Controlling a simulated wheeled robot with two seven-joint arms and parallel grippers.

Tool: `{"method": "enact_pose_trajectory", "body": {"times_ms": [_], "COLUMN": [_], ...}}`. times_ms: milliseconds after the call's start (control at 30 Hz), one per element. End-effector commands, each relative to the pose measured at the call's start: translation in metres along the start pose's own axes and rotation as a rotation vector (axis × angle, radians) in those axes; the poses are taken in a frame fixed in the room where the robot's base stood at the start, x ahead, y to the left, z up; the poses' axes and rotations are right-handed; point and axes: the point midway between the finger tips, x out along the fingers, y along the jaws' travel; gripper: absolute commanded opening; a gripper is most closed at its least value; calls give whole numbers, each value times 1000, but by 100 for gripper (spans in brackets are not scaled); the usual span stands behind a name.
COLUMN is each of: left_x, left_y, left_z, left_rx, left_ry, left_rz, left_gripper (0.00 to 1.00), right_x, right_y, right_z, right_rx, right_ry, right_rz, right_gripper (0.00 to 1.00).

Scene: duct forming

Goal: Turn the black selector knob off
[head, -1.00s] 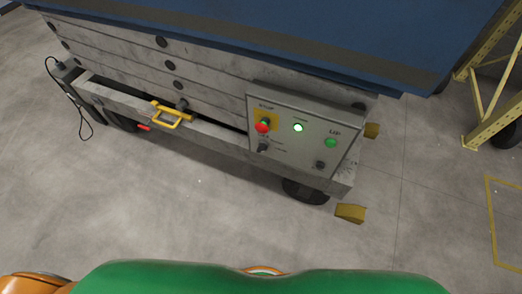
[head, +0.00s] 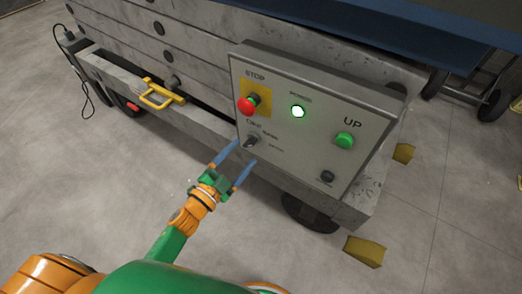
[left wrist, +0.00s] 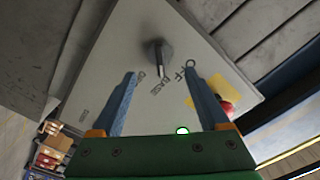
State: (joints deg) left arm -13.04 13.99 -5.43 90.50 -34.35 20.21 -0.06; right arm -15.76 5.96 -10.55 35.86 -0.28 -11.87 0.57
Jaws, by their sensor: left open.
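The black selector knob (head: 251,141) is at the lower left of the grey control panel (head: 290,150), below the red stop button (head: 247,105). In the left wrist view the knob (left wrist: 160,55) stands just beyond the fingertips, about midway between them. The word OFF is readable on the panel at lower right of it; which label the knob points to is hard to tell. My left gripper (head: 244,154) is open and empty, its blue fingers reaching up toward the knob without visibly touching it. My right gripper is in neither view.
The panel also bears a lit white lamp (head: 298,112), a green UP button (head: 344,140) and a small black fitting (head: 327,177). A yellow handle (head: 158,95) sticks out on the left. A yellow block (head: 365,251) lies on the floor at right.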

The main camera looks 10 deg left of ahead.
Motion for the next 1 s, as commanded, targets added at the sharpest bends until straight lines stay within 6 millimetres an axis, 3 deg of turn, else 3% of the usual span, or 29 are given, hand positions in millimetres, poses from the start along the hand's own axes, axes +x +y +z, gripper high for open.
{"method": "enact_pose_trajectory", "body": {"times_ms": [100, 233, 533, 800, 833, 1000], "left_x": [25, 44, 50, 50, 50, 50], "left_y": [-1, -1, -1, -1, -1, -1], "left_z": [0, 0, 0, 0, 0, 0], "left_rx": [-2, -5, -6, -6, -6, -14], "left_ry": [0, -2, -6, -6, -6, -7], "left_rz": [-2, -2, 1, 0, 0, 1], "left_gripper": [78, 78, 78, 5, 0, 0], "right_x": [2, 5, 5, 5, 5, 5], "right_y": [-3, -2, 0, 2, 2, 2], "right_z": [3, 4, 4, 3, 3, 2], "right_rx": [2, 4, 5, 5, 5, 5], "right_ry": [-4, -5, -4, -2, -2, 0], "right_rz": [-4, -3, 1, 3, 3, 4], "right_gripper": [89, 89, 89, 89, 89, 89]}}
